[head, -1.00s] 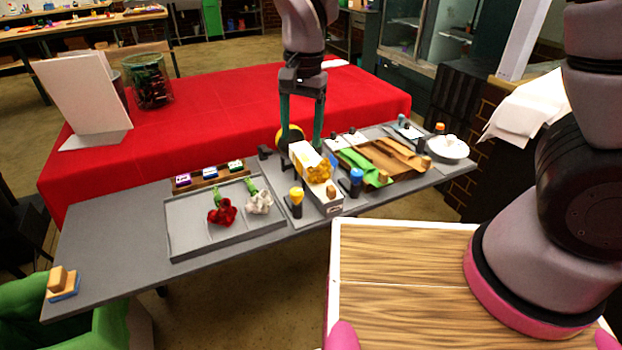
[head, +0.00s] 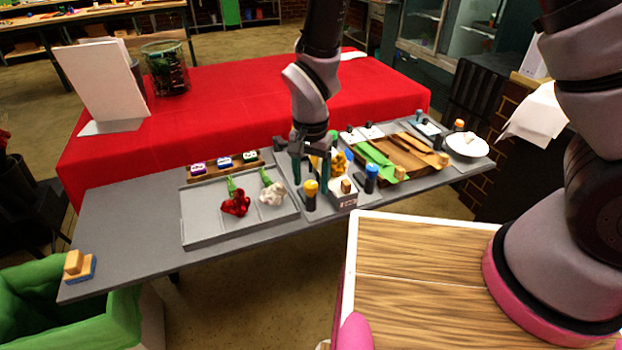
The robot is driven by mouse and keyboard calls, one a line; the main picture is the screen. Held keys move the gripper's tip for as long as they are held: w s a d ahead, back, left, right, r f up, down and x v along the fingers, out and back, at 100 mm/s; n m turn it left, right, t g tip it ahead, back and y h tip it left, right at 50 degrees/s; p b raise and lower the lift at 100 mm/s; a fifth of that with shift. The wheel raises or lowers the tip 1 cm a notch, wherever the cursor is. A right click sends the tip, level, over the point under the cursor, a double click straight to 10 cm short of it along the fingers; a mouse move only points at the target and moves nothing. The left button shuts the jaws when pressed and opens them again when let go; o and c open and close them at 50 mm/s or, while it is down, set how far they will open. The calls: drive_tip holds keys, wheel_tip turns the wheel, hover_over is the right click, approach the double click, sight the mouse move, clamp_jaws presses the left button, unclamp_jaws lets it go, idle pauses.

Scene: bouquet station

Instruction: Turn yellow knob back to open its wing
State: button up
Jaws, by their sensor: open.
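The yellow knob (head: 310,187) stands upright on a short black post at the front of the grey table, just left of a white box (head: 344,200). My gripper (head: 311,186) points down at the knob, its two dark green fingers apart. One finger is left of the knob and the other is behind it to the right; I cannot tell whether either touches it. A yellow flower (head: 341,163) lies at the white box, partly hidden by my gripper. The knob's wing cannot be made out clearly behind the fingers.
A blue knob (head: 371,171) stands right of the box. Green and brown wrap pieces (head: 402,156) lie further right, near a white bowl (head: 467,146). A grey tray (head: 210,226) at left holds a red flower (head: 236,203) and a white flower (head: 272,193).

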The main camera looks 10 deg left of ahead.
drive_tip(key=shift+f, duration=0.1)
clamp_jaws()
drive_tip(key=shift+n, duration=0.3)
drive_tip(key=n, duration=1.3)
drive_tip(key=shift+w, duration=0.1)
drive_tip(key=n, duration=0.4)
drive_tip(key=shift+n, duration=0.3)
